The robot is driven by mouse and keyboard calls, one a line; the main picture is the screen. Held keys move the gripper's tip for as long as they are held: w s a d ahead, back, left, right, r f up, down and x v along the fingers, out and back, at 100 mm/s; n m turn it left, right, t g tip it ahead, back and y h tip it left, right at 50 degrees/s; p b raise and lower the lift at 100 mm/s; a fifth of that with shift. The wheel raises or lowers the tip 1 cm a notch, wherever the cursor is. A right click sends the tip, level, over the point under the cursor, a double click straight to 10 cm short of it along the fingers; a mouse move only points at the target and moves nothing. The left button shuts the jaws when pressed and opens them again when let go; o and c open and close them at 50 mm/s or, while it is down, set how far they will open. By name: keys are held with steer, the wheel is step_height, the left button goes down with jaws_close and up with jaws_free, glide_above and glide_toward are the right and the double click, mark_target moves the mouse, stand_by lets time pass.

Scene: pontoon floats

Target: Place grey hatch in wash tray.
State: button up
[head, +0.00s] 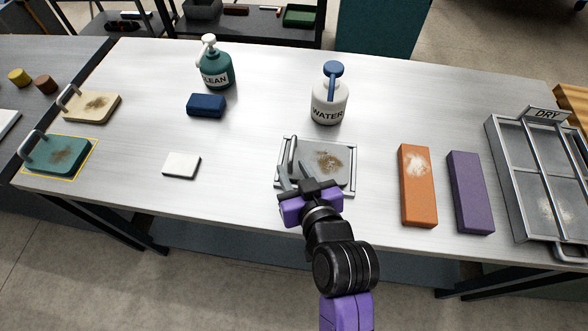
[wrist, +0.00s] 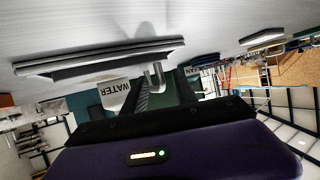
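The grey hatch (head: 338,178) is a flat square panel with a brown dirt smudge and a bar handle (head: 291,152) at its left side. It lies in a shallow, metal-rimmed tray (head: 353,192), which looks like the wash tray, at the front middle of the table. My gripper (head: 295,173) is at the handle's near end, with its fingers apart, one on each side of it. In the wrist view, the handle's post (wrist: 156,75) shows close to the fingers, below the hatch's edge (wrist: 100,58); contact cannot be told.
A WATER bottle (head: 329,103) stands behind the tray, with a CLEAN bottle (head: 216,65) and blue block (head: 206,105) farther left. A white block (head: 182,165) lies left. Orange (head: 418,195) and purple (head: 470,195) blocks and the DRY rack (head: 505,185) are right. Teal (head: 58,157) and beige (head: 92,108) hatches lie left.

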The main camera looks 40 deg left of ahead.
steer(key=shift+r, duration=0.2)
steer(key=v, duration=1.2)
steer(key=shift+b, duration=0.3)
steer(key=shift+f, duration=0.1)
steer(key=s+d+f+m+t+h, duration=0.2)
steer(key=d+f+m+t+h, duration=0.15)
steer(key=d, duration=0.75)
steer(key=s+d+f+m+t+h, duration=0.2)
steer(key=d+f+m+h, duration=0.15)
steer(key=d, duration=0.75)
steer(key=s+d+r+m+t+h, duration=0.1)
steer(key=s+d+r+m+h, duration=0.1)
steer(key=s+d, duration=0.3)
steer(key=s+d+r+m+t+h, duration=0.1)
steer(key=s+d+r+m+h, duration=0.1)
steer(key=s+d+r, duration=0.2)
steer(key=s+d, duration=0.2)
steer(key=s, duration=0.2)
